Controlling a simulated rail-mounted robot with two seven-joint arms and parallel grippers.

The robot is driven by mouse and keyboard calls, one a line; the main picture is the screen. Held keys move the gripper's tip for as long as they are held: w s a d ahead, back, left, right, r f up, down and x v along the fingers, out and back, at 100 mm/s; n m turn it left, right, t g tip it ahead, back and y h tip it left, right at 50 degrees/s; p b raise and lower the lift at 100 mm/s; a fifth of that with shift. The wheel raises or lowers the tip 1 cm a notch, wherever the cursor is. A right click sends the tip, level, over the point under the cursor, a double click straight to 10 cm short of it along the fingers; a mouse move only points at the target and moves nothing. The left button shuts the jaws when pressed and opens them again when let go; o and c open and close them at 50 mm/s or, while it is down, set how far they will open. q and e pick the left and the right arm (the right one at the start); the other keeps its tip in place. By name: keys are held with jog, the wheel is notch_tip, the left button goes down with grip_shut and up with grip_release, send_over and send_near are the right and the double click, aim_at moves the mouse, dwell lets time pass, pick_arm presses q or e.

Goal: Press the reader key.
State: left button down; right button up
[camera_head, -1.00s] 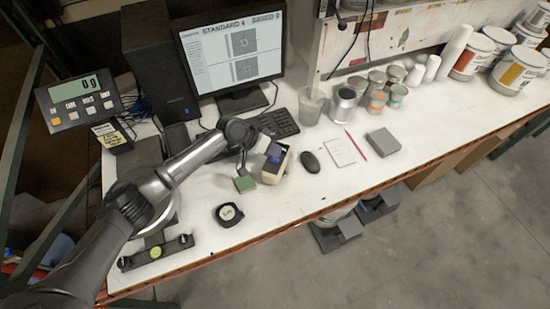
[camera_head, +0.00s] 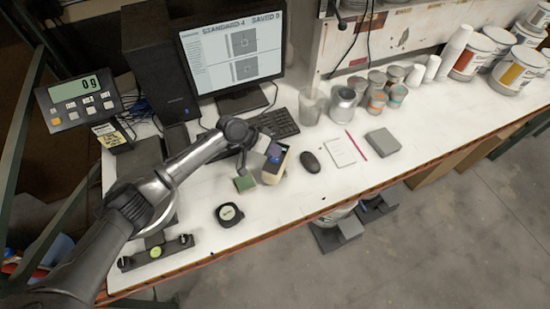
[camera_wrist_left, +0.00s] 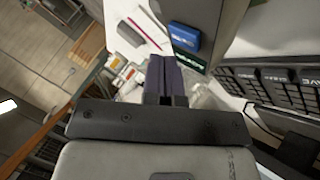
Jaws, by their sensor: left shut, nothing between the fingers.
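The reader (camera_head: 273,176), a small pale block-like device with a green band, stands on the white bench below the keyboard. In the left wrist view the reader (camera_wrist_left: 205,15) is a grey body close at the top, with a blue key (camera_wrist_left: 185,38) and a dark green strip below it. My left gripper (camera_head: 273,151) is shut and empty at the reader's upper end, partly covering it in the head view. In the left wrist view its dark purple fingertips (camera_wrist_left: 164,62) are just left of and below the key. I cannot tell whether they touch it. My right gripper is not in view.
A black mouse (camera_head: 311,162) and notepad (camera_head: 341,151) are right of the reader. The keyboard (camera_head: 273,124) and monitor (camera_head: 232,50) are behind. The front bench is mostly clear.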

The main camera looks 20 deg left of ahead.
pick_arm(q)
jog(key=shift+f, duration=0.1)
jog(key=shift+f, duration=0.3)
jog(key=shift+f, duration=0.1)
dwell(0.6)
jog(key=shift+f+b, duration=0.3)
jog(key=shift+b, duration=0.15)
jog(key=shift+r, duration=0.1)
jog(key=shift+r+p, duration=0.7)
jog(key=shift+p, duration=0.05)
